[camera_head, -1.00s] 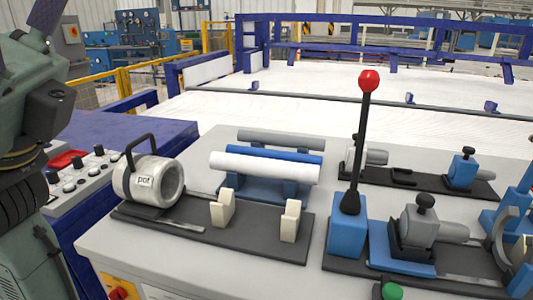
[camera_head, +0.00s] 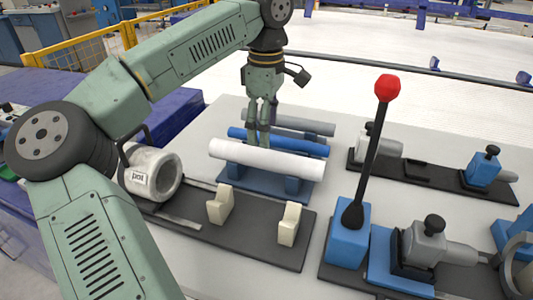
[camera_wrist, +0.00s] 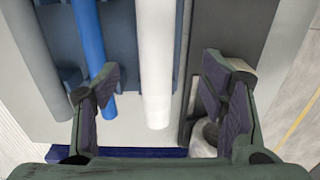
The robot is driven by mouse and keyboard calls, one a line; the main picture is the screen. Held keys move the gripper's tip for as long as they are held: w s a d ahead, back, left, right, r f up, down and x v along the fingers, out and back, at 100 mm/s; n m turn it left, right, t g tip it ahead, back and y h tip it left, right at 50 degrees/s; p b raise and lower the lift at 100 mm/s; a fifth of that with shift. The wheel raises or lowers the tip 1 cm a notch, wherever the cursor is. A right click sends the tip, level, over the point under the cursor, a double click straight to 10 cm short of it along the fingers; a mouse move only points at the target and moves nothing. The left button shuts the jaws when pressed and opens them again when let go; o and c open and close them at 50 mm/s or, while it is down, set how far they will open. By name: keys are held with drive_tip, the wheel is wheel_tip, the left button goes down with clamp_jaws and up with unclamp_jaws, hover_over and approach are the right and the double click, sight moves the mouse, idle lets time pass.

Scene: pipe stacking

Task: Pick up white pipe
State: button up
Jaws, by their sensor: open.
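The white pipe (camera_head: 268,160) lies on a blue rack (camera_head: 262,184), in front of a blue pipe (camera_head: 300,146) and a grey pipe (camera_head: 308,125). My gripper (camera_head: 259,142) is above the rack, pointing down, near the blue and white pipes. In the wrist view my gripper (camera_wrist: 160,90) is open, with its fingers spread. The white pipe (camera_wrist: 155,60) runs between them, and the blue pipe (camera_wrist: 90,40) runs by the left finger. I cannot tell how far the fingertips are above the pipes.
A pot-like cylinder with a handle (camera_head: 155,175) and two cream V-blocks (camera_head: 220,205) sit on a dark plate (camera_head: 190,232) in front. A red-knobbed lever (camera_head: 370,150) on a blue block and clamp fixtures (camera_head: 425,240) stand to the right.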

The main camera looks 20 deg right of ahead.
sight(263, 150)
wheel_tip(263, 150, down, 3)
drive_tip(key=shift+w+a+f+p, duration=0.15)
drive_tip(key=shift+f+p, duration=0.2)
drive_tip(key=shift+f, duration=0.5)
drive_tip(key=shift+w+d+f+p, duration=0.1)
drive_tip(key=shift+f+p, duration=0.2)
drive_tip(key=shift+f, duration=0.6)
drive_tip(key=shift+w+a+f+p, duration=0.15)
drive_tip(key=shift+f+p, duration=0.2)
drive_tip(key=shift+f, duration=0.5)
drive_tip(key=shift+c, duration=0.6)
drive_tip(key=c, duration=1.2)
